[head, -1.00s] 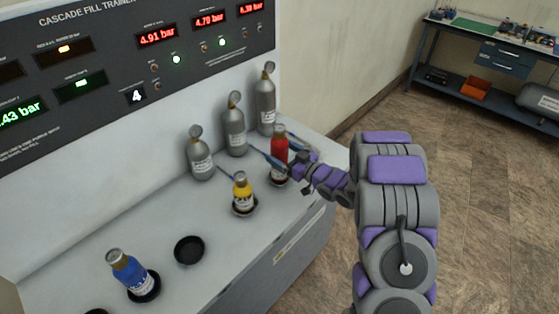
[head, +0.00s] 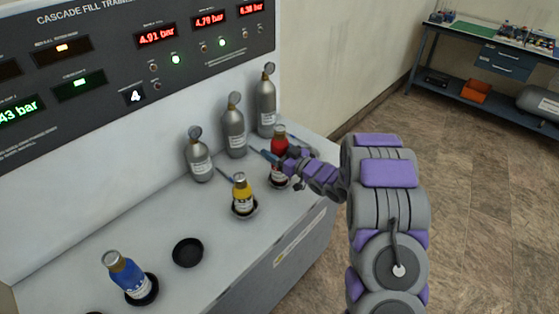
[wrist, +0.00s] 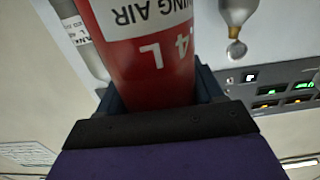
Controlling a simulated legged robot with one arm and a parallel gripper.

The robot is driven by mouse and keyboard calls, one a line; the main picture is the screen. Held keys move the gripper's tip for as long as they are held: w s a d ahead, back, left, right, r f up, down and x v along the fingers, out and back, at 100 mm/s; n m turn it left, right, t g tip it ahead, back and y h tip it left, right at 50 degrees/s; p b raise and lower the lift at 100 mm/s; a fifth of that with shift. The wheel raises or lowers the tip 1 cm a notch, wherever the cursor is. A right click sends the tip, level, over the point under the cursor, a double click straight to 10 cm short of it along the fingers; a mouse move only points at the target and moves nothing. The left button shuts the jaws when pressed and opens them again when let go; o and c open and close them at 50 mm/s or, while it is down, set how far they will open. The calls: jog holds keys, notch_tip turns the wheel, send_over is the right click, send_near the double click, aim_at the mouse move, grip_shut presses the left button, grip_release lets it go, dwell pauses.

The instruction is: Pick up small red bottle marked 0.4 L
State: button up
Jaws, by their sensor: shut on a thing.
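The small red bottle (head: 279,146) stands upright at the right end of the bench in the head view, at a round black holder. My gripper (head: 279,160) reaches it from the right and is shut around its body. In the wrist view the red bottle (wrist: 150,60) fills the upper middle between my gripper's fingers (wrist: 160,95), with white lettering reading "4 L" and "NING AIR" upside down. I cannot tell whether its base still rests in the holder.
A yellow bottle (head: 241,192) stands in a holder to the left, close to the red one. Several grey cylinders (head: 234,130) stand behind. An empty black holder (head: 187,252) and a blue bottle (head: 124,272) are nearer. The panel wall (head: 150,60) rises behind the bench.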

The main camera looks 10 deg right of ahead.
jog(key=c, duration=0.7)
jog(key=shift+o, duration=0.2)
jog(key=shift+r, duration=0.1)
